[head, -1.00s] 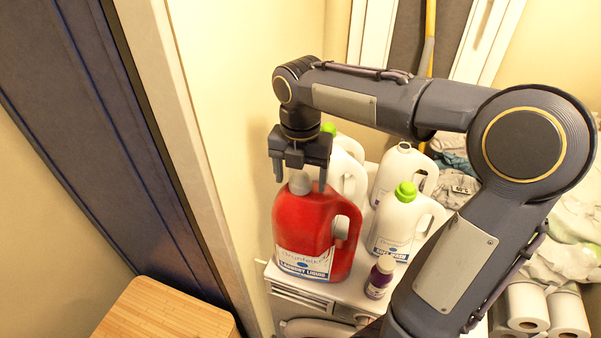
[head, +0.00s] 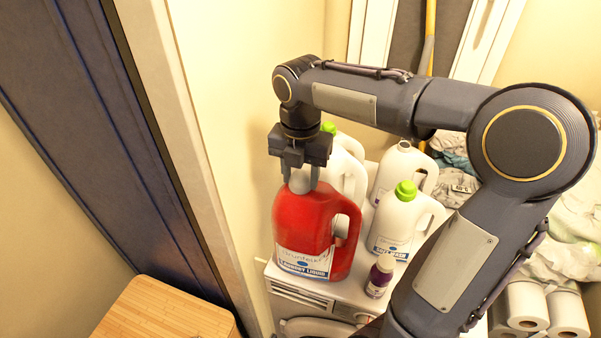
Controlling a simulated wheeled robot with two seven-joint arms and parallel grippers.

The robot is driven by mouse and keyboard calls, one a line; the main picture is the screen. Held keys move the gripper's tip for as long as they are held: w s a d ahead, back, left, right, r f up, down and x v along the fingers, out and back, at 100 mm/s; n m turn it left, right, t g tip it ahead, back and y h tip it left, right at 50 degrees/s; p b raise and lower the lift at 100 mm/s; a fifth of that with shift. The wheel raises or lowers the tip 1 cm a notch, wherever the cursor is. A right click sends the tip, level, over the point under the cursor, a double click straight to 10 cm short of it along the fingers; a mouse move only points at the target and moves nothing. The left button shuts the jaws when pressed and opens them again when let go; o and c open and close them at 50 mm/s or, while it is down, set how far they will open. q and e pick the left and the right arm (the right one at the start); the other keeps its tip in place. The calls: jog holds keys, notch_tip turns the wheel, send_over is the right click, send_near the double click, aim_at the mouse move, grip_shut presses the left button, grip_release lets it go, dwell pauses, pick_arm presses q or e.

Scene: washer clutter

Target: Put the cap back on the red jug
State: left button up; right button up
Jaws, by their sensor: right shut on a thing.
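The red jug (head: 305,222) stands upright on the white washer top, with its handle to the right. A grey cap (head: 300,184) is at the jug's mouth. My right gripper (head: 300,180) points down over the jug, its two fingers closed in on either side of the cap. Whether the cap is seated or threaded on the neck cannot be told. My left gripper is not in view.
White jugs with green caps (head: 405,190) stand right of and behind the red jug. One white jug (head: 404,165) at the back shows no cap. A small purple bottle (head: 379,277) stands at the front. A wall is close on the left.

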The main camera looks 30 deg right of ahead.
jog(key=m, duration=1)
jog(key=shift+m, duration=0.3)
jog(key=m, duration=0.3)
jog(key=shift+m, duration=0.4)
jog(key=o, duration=1.3)
jog(key=shift+c, duration=0.2)
